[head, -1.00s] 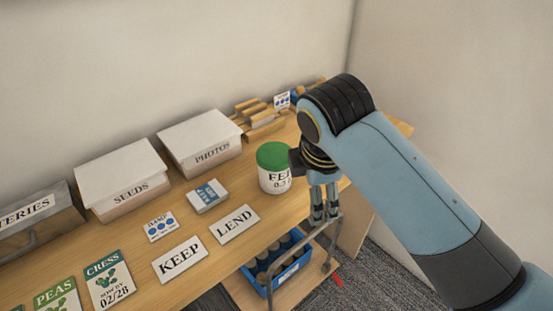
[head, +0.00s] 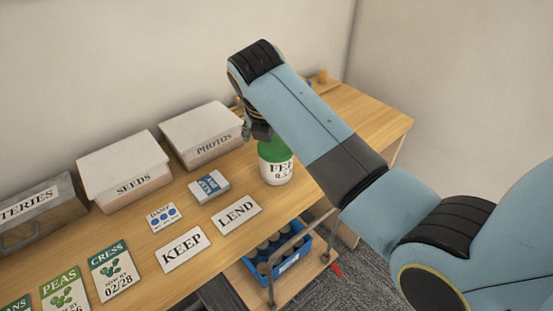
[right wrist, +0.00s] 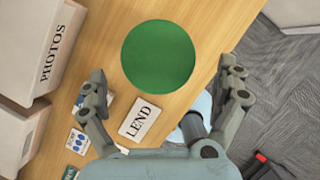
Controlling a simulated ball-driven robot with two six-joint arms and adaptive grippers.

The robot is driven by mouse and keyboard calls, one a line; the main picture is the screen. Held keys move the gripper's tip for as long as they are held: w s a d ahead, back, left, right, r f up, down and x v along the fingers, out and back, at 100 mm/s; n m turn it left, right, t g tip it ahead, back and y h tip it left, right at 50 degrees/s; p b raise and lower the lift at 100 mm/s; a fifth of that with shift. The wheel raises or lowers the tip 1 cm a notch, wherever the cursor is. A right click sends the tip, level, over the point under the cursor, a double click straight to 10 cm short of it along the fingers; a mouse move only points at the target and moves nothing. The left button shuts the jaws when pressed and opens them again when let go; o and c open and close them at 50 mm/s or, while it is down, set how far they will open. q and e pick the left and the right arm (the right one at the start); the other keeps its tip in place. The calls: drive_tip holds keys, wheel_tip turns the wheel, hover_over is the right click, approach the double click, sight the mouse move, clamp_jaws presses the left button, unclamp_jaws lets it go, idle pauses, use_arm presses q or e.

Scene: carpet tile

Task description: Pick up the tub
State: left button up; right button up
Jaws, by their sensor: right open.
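The tub (head: 276,170) is white with a green lid and black lettering. It stands upright on the wooden table, behind and to the right of the LEND card. In the right wrist view its round green lid (right wrist: 158,57) lies between and beyond the open fingers, not touched by them. My right gripper (right wrist: 166,80) is open and empty above the tub. In the head view the right gripper (head: 259,134) is mostly hidden by its own arm, near the back left of the lid. My left gripper is not in view.
White boxes marked SEEDS (head: 127,177) and PHOTOS (head: 205,137) stand along the wall. Cards marked LEND (head: 237,215) and KEEP (head: 182,249) lie in front. A blue crate (head: 285,262) of dark items sits on a lower shelf.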

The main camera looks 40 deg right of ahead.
sight(275, 147)
drive_tip(key=x, duration=0.5)
drive_tip(key=shift+f+p, duration=0.2)
drive_tip(key=shift+p, duration=0.1)
drive_tip(key=shift+c, duration=0.3)
drive_tip(key=c, duration=1.4)
drive_tip(key=shift+c, duration=0.6)
drive_tip(key=shift+r, duration=0.15)
